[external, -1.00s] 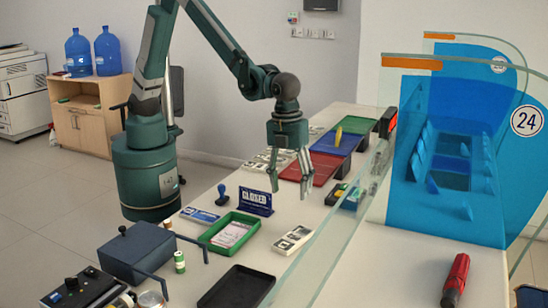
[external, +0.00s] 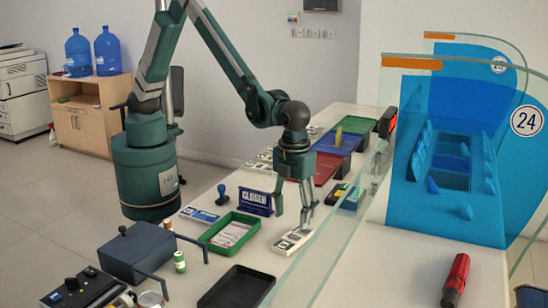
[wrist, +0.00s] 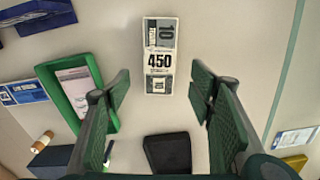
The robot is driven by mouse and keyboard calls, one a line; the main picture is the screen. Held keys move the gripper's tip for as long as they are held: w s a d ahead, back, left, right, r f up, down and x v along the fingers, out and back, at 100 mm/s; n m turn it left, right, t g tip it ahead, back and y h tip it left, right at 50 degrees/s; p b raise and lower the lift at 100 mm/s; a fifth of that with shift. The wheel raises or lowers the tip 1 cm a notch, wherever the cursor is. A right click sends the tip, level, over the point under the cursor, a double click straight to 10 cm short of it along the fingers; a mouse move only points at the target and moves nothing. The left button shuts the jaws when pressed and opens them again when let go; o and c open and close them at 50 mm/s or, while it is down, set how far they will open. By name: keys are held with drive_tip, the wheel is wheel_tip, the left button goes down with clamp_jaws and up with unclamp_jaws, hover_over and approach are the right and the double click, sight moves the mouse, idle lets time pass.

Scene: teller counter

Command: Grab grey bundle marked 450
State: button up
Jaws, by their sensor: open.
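The grey bundle marked 450 (wrist: 159,62) lies flat on the counter in the wrist view, its printed 450 and 10 readable. It sits centred ahead of my gripper (wrist: 157,95), between the lines of the two open fingers. In the external view the bundle (external: 291,243) lies right of the green tray, and my gripper (external: 292,217) is above it, fingers spread and pointing down. The fingers hold nothing. The fingers partly overlap the bundle in the external view, so any contact is hard to tell there.
A green tray (external: 211,237) with papers and a blue CLOSED sign (external: 255,201) stand left of the bundle. A black tray (external: 238,288) lies nearer the camera. The glass screen (external: 318,250) runs along the right. Bare counter surrounds the bundle.

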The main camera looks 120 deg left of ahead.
sight(293, 238)
drive_tip(key=shift+f, duration=1.25)
drive_tip(key=shift+a+f+b, duration=0.2)
drive_tip(key=shift+f+b, duration=0.45)
drive_tip(key=shift+f, duration=1.95)
drive_tip(key=c, duration=1)
